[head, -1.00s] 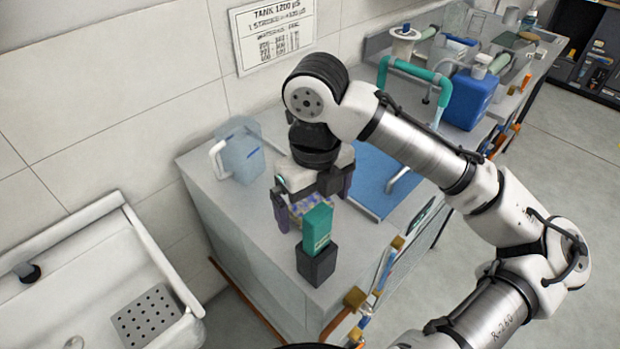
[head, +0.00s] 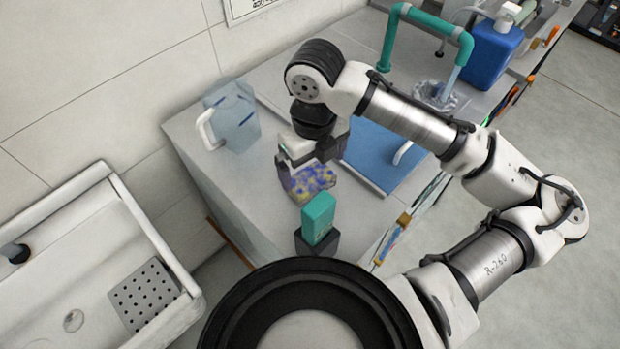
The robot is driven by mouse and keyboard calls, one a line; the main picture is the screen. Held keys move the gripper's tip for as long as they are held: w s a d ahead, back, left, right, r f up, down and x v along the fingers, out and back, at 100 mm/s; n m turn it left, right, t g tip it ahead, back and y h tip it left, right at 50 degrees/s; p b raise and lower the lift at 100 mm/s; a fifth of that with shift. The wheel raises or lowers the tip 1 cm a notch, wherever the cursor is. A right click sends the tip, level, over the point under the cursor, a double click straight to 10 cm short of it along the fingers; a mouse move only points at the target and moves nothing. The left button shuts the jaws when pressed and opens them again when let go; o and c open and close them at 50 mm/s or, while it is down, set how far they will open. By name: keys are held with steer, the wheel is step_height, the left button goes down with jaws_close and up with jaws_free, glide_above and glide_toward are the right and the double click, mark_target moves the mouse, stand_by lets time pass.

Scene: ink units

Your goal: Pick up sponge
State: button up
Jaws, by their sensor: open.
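The sponge (head: 310,184) looks like a speckled blue, purple and yellow block on the grey counter near its front left end. My gripper (head: 309,172) points down right at the sponge and is open. One dark finger is at the sponge's left side. The other finger is hard to make out near its right side, and I cannot tell whether either finger touches it. The gripper's body hides the sponge's back part.
A teal block (head: 318,216) stands in a dark holder (head: 316,246) just in front of the sponge. A clear jug (head: 234,118) with a white handle stands behind left. A blue mat (head: 378,158) lies to the right. A white sink (head: 60,250) is at the left, beyond a gap.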

mark_target(310, 177)
steer(key=shift+w+a+f+p, duration=0.15)
steer(key=shift+f+p, duration=0.2)
steer(key=shift+f, duration=1.05)
steer(key=shift+w+a+f+p, duration=0.15)
steer(key=shift+f+p, duration=0.2)
steer(key=shift+f, duration=1.05)
steer(key=shift+s, duration=0.1)
steer(key=c, duration=0.7)
steer(key=shift+r, duration=0.15)
step_height(310, 177, up, 20)
steer(key=shift+f+b, duration=0.1)
steer(key=shift+b, duration=0.5)
